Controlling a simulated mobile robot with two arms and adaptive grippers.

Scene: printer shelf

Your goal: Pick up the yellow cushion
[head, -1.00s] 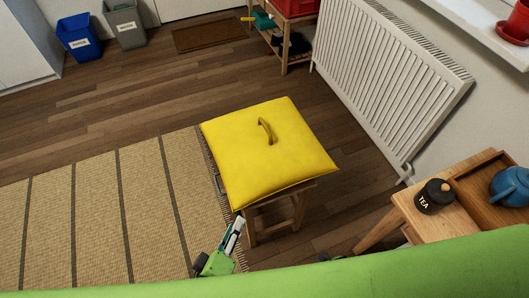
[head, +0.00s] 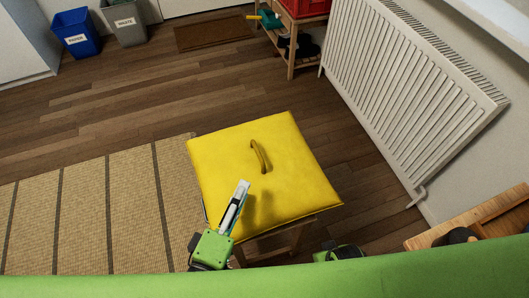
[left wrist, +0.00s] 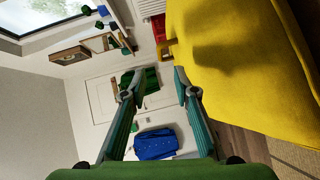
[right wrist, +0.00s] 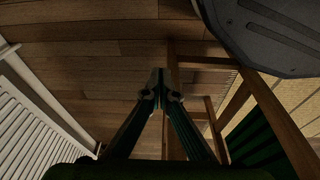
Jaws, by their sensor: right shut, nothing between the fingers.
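The yellow cushion (head: 290,165) lies on a wooden stool (head: 285,245), with a strap handle (head: 259,156) standing up from its top. My left gripper (head: 242,186) is over the cushion's near part in the head view, short of the handle. In the left wrist view the left gripper (left wrist: 154,86) has its fingers apart with nothing between them. The cushion (left wrist: 240,75) fills the right side there, and its handle (left wrist: 168,47) is beyond the fingertips. My right gripper (right wrist: 160,78) is shut and empty, low beside wooden legs. The head view shows only part of it (head: 342,253).
A white radiator (head: 410,95) stands along the right wall. A wooden table (head: 480,220) is at the lower right. A striped mat (head: 100,210) lies left of the stool. A shoe rack (head: 292,50) and bins (head: 75,33) stand at the back. The floor behind the cushion is clear.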

